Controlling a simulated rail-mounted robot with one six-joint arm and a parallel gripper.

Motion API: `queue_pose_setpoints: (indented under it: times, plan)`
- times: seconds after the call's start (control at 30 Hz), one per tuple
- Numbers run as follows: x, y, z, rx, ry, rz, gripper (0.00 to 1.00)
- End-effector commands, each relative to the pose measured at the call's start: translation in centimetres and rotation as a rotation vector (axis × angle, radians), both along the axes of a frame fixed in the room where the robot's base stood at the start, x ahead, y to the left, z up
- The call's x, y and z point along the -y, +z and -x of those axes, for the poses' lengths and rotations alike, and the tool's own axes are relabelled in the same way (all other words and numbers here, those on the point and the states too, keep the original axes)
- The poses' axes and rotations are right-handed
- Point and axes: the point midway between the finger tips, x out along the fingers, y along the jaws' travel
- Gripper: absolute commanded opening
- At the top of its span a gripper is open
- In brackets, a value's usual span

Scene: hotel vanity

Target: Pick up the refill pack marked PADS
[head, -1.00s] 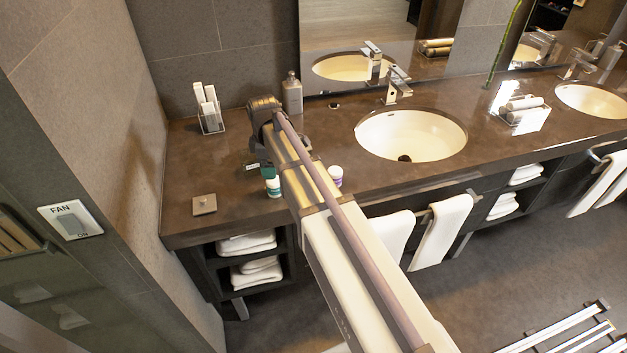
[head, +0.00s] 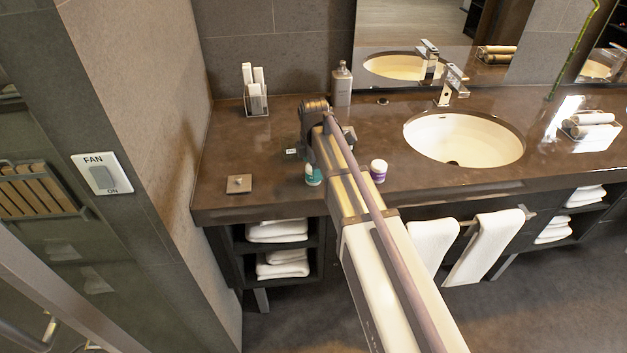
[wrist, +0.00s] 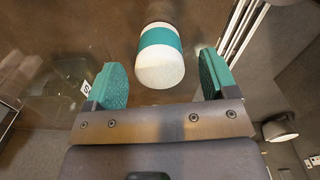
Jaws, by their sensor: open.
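In the wrist view, a white cylinder with a teal band (wrist: 160,52) lies in line with the gap between the fingers of my gripper (wrist: 162,82). The gripper is open, with one teal pad on each side of the cylinder's near white end; I cannot tell how far apart they are in depth. In the head view a teal-and-white container (head: 313,175) stands on the counter beside my arm, and a white-and-purple one (head: 378,171) stands right of the arm. No word PADS is legible on any of them. My arm hides most of the gripper in the head view.
A clear box (wrist: 52,92) with a small label, partly legible as "S", is left of the fingers. A square plate with a knob (head: 239,184), a holder with white items (head: 256,100), a pump bottle (head: 342,84) and the sink (head: 464,138) are on the counter.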

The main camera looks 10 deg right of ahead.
Motion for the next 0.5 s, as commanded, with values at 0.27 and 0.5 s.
queue_pose_setpoints:
  times: [0.27, 0.5]
  plan:
    - [0.0, -3.4, 0.0, 0.000, 0.000, 0.000, 0.79]
    - [0.0, -3.3, 0.0, 0.000, 0.000, 0.000, 0.67]
